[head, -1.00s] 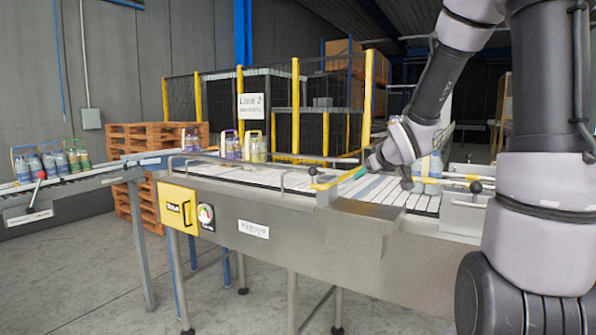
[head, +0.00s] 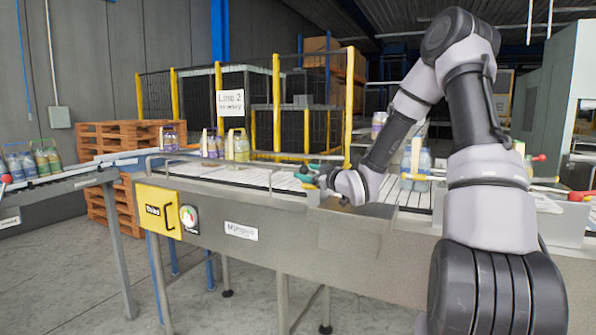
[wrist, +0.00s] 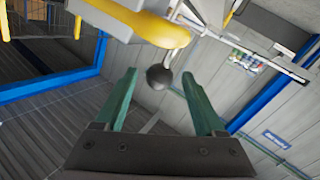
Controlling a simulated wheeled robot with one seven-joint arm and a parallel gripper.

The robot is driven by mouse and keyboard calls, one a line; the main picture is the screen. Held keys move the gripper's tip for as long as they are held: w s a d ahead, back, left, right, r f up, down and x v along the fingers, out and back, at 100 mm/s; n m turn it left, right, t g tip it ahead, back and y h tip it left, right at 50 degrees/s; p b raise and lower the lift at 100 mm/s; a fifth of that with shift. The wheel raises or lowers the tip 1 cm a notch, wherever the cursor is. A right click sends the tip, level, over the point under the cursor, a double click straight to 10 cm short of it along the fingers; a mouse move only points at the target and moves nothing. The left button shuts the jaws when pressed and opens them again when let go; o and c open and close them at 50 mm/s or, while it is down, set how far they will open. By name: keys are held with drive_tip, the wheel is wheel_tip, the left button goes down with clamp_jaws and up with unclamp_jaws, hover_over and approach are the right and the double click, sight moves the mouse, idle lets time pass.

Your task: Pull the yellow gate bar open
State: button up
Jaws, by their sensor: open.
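The yellow gate bar (wrist: 150,24) crosses the top of the wrist view. A dark round knob (wrist: 158,77) hangs from its end on a short stem. My gripper (wrist: 158,74) has its two green fingers spread, one on each side of the knob in the picture. I cannot tell whether they touch it or how deep it lies between them. In the head view my gripper (head: 308,173) is low over the conveyor, at the near side of the slatted belt.
The steel conveyor (head: 330,235) spans the front. Bottle packs (head: 238,146) stand behind the belt on the left, and others (head: 418,163) right of my wrist. A yellow box (head: 158,209) is on the conveyor's front. Yellow fence posts (head: 276,104) stand behind.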

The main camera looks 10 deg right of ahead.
drive_tip(key=x, duration=0.5)
drive_tip(key=shift+w, duration=0.1)
clamp_jaws()
idle(1.3)
